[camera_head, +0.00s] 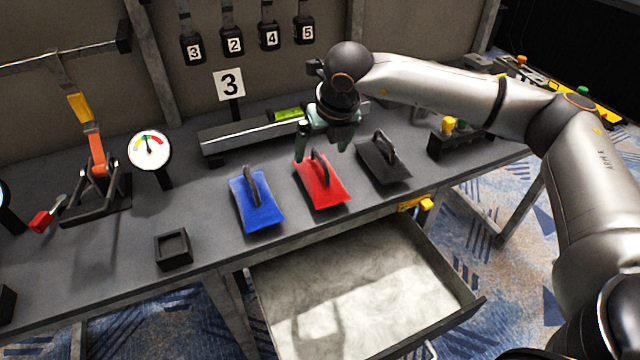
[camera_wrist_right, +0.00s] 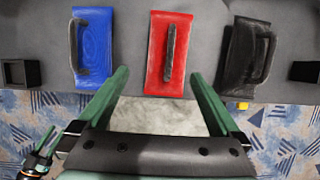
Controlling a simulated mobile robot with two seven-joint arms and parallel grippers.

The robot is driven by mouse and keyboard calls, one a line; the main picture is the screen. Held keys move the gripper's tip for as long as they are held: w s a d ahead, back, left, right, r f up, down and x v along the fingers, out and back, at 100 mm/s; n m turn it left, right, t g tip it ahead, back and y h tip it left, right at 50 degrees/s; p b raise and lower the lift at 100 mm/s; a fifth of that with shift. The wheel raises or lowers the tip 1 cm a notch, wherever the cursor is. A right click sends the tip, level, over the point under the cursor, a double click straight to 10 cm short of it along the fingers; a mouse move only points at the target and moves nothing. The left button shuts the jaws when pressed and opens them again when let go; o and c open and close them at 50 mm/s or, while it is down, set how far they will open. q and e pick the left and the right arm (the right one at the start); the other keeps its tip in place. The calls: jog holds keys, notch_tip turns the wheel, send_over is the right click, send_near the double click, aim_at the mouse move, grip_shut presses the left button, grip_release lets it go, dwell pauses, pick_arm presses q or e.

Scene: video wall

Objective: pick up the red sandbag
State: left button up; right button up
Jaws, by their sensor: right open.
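The red sandbag (camera_head: 323,189) lies flat on the grey workbench, between a blue one and a black one. It has a dark handle (camera_head: 319,166) on top. My right gripper (camera_head: 328,148) is open and empty, above the far part of the red sandbag and the handle. In the right wrist view the red sandbag (camera_wrist_right: 168,80) lies ahead of the two green fingers, centred between them, with its handle (camera_wrist_right: 169,53) standing lengthwise. The fingers do not touch it there.
The blue sandbag (camera_head: 257,205) and black sandbag (camera_head: 383,160) lie close on either side. An open drawer (camera_head: 465,290) juts out below the bench front.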

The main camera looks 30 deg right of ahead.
aim_at(320, 171)
jog(key=shift+w+d+f, duration=0.15)
jog(key=shift+w+d, duration=0.1)
jog(key=shift+d, duration=0.25)
jog(key=x, duration=0.6)
jog(key=shift+w+d+f, duration=0.1)
jog(key=shift+d, duration=0.05)
jog(key=shift+s+d+b+x, duration=0.1)
jog(key=shift+s+b+x, duration=0.1)
jog(key=shift+x, duration=1.2)
jog(key=shift+s+d+b+x, duration=0.1)
jog(key=shift+s+b+x, duration=0.1)
jog(key=shift+x, duration=1.15)
jog(key=shift+f, duration=0.15)
grip_shut()
jog(key=shift+w+r, duration=0.15)
jog(key=shift+r, duration=0.1)
